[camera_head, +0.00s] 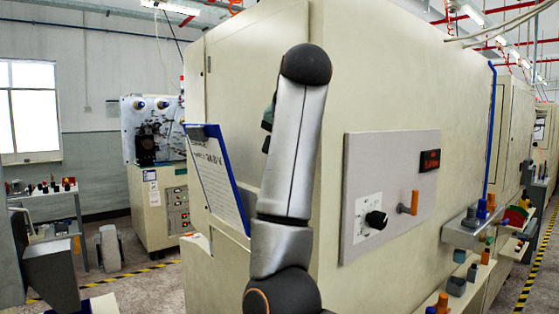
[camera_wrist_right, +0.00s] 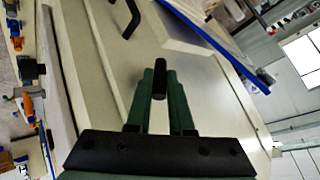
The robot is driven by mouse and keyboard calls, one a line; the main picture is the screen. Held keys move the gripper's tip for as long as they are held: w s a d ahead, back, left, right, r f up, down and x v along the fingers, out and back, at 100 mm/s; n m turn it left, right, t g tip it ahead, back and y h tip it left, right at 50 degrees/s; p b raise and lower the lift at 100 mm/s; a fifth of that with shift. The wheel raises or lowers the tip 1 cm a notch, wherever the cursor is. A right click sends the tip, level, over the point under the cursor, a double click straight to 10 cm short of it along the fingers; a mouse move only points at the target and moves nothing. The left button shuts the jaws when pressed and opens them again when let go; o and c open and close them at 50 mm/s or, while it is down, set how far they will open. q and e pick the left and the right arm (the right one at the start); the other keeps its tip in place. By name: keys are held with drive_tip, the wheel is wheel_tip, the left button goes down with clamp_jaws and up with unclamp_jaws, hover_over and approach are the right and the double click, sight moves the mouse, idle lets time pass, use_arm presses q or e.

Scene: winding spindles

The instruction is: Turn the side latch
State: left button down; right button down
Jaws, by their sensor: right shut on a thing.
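The side latch seems to be the short black bar (camera_wrist_right: 160,78) on the cream machine panel, seen in the right wrist view. My right gripper (camera_wrist_right: 160,95) has its green fingers on both sides of this bar and is shut on it. The bar points away from the gripper along the fingers. In the head view my silver right arm stands in front of the machine and hides the latch. Only a bit of the green right gripper (camera_head: 268,122) shows at the arm's left edge. My left gripper is in neither view.
The large cream machine (camera_head: 390,80) fills the middle. A blue-edged clipboard (camera_head: 216,170) hangs left of my arm. A grey control panel (camera_head: 388,190) with a black knob (camera_head: 376,219) and an orange handle (camera_head: 408,203) is on the right. Another bent black handle (camera_wrist_right: 131,20) lies beyond the fingers.

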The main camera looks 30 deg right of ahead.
drive_tip(key=shift+w+r+n+g, duration=0.15)
drive_tip(key=shift+n+g, duration=0.25)
drive_tip(key=shift+g, duration=1.1)
drive_tip(key=shift+w+g, duration=0.15)
drive_tip(key=shift+g, duration=0.85)
drive_tip(key=c, duration=0.8)
unclamp_jaws()
